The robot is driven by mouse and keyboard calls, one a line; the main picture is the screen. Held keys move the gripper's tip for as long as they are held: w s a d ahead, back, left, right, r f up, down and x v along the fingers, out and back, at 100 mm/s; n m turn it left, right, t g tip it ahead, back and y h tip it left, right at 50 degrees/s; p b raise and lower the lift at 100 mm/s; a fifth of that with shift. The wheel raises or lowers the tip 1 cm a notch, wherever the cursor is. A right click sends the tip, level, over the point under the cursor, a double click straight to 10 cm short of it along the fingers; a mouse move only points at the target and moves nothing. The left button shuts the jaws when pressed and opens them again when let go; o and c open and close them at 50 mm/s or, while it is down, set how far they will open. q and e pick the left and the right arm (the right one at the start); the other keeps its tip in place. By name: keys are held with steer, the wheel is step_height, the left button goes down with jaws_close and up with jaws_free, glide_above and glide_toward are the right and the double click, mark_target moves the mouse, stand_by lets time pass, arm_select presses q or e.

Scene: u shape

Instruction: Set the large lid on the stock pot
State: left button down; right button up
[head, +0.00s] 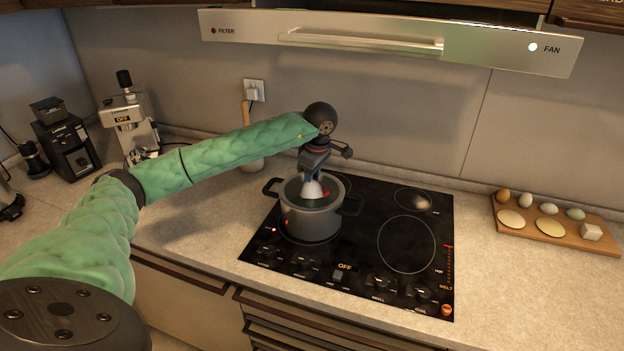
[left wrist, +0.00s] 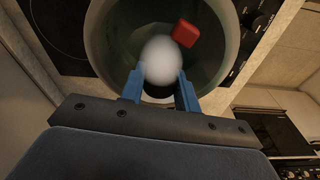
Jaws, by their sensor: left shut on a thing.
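My left gripper (head: 313,178) points down at the pot mouth. My right gripper is not in view.
The black cooktop (head: 370,215) has free burners right of the pot. A wooden board (head: 570,236) with eggs and other food lies at the right. A coffee machine (head: 130,125) and grinder (head: 65,140) stand left. The range hood (head: 390,42) hangs above.

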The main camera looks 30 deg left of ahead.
arm_select(q)
steer(key=shift+f, duration=0.2)
stand_by(0.5)
steer(key=shift+c, duration=2.3)
jaws_free()
steer(key=shift+r, duration=0.1)
steer(key=shift+r+p, duration=0.8)
steer(key=shift+r, duration=3.15)
